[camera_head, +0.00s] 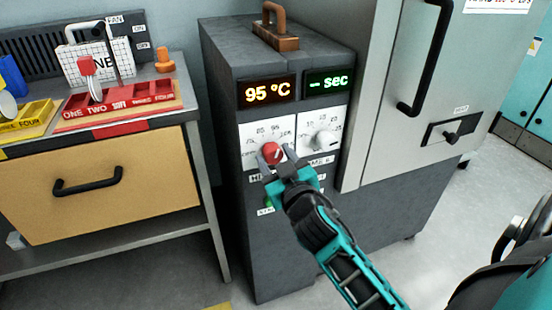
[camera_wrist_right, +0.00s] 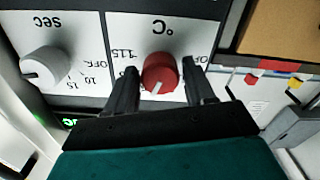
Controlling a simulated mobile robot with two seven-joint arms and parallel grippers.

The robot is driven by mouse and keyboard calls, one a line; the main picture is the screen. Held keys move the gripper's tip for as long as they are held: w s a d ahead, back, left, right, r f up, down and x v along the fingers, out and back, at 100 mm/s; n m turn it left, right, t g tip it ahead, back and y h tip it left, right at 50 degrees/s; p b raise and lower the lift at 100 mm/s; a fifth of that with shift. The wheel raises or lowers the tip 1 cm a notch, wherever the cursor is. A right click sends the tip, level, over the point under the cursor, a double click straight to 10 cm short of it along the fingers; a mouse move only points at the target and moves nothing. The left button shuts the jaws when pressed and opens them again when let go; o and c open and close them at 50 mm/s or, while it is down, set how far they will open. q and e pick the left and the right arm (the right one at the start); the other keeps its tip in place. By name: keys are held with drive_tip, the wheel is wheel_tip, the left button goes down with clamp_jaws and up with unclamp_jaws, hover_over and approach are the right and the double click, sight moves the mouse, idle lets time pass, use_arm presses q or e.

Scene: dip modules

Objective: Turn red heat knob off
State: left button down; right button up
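The red heat knob (camera_head: 271,152) is on the white dial panel of a dark grey machine, below a display reading 95 °C. In the right wrist view the red knob (camera_wrist_right: 160,74) appears upside down, with its white mark pointing towards the bottom of the picture. My right gripper (camera_head: 276,157) is at the knob. In the wrist view its two black fingers (camera_wrist_right: 161,80) stand on either side of the knob, with narrow gaps visible, so it looks open around it. My left gripper is not in view.
A white knob (camera_head: 323,140) sits beside the red one, under a "- sec" display (camera_head: 328,83). A green button (camera_head: 268,201) is below. A brown handle (camera_head: 275,25) tops the machine. A grey cabinet (camera_head: 412,120) stands right, a workbench with trays (camera_head: 118,110) left.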

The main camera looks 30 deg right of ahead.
drive_tip(key=c, duration=0.7)
